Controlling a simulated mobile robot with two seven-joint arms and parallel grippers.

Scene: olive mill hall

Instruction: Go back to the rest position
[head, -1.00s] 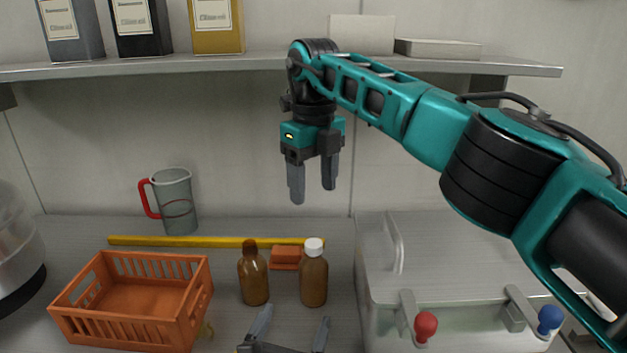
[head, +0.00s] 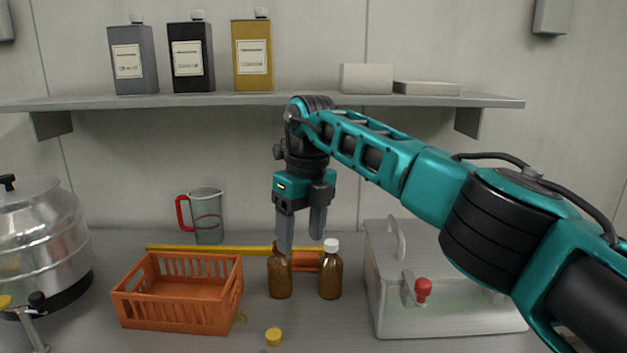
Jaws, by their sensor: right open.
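My right gripper (head: 300,236) points down, open and empty, in the middle of the head view. Its fingertips overlap the top of a brown bottle (head: 280,275) in the picture; whether they touch it I cannot tell. A second brown bottle with a white cap (head: 330,270) stands just right of it. My right arm reaches in from the right and covers part of the white box. My left gripper is not in view.
An orange crate (head: 180,322) stands left of the bottles, with a jug (head: 208,218) behind it. A yellow cap (head: 273,336) lies in front. A steel vat (head: 38,240) stands far left, a white box (head: 440,320) right. A shelf (head: 300,100) with tins runs above.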

